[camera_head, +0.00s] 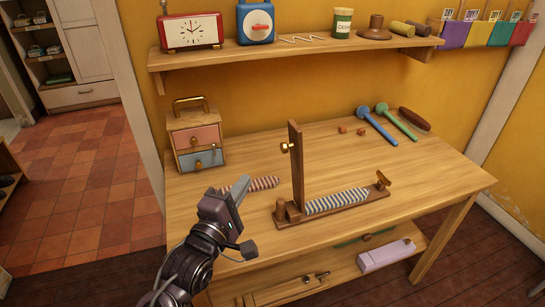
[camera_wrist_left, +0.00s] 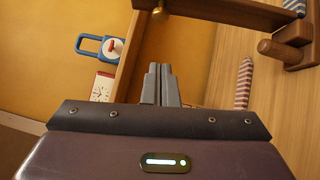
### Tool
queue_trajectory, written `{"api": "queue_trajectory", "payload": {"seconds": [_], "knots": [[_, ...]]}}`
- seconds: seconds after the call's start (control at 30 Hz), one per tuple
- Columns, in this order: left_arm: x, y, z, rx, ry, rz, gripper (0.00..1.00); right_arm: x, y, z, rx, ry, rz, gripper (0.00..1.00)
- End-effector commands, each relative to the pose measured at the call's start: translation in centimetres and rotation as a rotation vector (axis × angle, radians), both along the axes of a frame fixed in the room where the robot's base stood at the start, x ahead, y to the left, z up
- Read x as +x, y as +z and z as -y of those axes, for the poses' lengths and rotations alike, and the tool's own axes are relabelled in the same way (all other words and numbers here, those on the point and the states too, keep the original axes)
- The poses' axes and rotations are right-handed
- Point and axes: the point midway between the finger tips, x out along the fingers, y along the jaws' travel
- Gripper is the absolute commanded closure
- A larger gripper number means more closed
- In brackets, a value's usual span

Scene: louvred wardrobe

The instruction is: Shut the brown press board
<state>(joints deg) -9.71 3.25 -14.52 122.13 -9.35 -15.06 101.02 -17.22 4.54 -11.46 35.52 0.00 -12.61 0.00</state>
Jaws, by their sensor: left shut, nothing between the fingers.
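The brown press board (camera_head: 297,170) stands upright on the table, raised from the left end of its wooden base (camera_head: 372,206). It has a small brass knob (camera_head: 285,147) on its left face. A blue-and-white striped roll (camera_head: 336,201) lies along the base. My left gripper (camera_head: 243,184) is shut and empty, to the left of the upright board and apart from it. In the left wrist view its closed fingers (camera_wrist_left: 160,86) point toward the shelf and wall, and the board (camera_wrist_left: 225,10) crosses the top. My right gripper is not in view.
A red-striped roll (camera_head: 264,184) lies beside my left gripper. A small drawer box (camera_head: 195,140) stands at the table's back left. Blue and green mallets (camera_head: 378,127) lie at the back right. A loaded shelf (camera_head: 290,52) hangs above.

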Motion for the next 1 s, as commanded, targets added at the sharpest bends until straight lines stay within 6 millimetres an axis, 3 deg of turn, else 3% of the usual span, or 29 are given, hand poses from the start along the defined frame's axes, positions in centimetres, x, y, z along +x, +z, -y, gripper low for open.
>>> {"api": "queue_trajectory", "payload": {"seconds": [0.33, 0.6, 1.0], "knots": [[6.7, 1.1, 3.2, 0.003, -0.002, -0.001, 1.0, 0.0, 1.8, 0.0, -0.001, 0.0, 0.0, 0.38], [7.6, 1.5, 6.1, 0.002, 0.001, -0.002, 1.0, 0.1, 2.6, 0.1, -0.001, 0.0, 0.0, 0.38], [7.7, 1.4, 6.5, 0.003, 0.001, -0.002, 1.0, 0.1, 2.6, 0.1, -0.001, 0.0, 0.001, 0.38]]}}
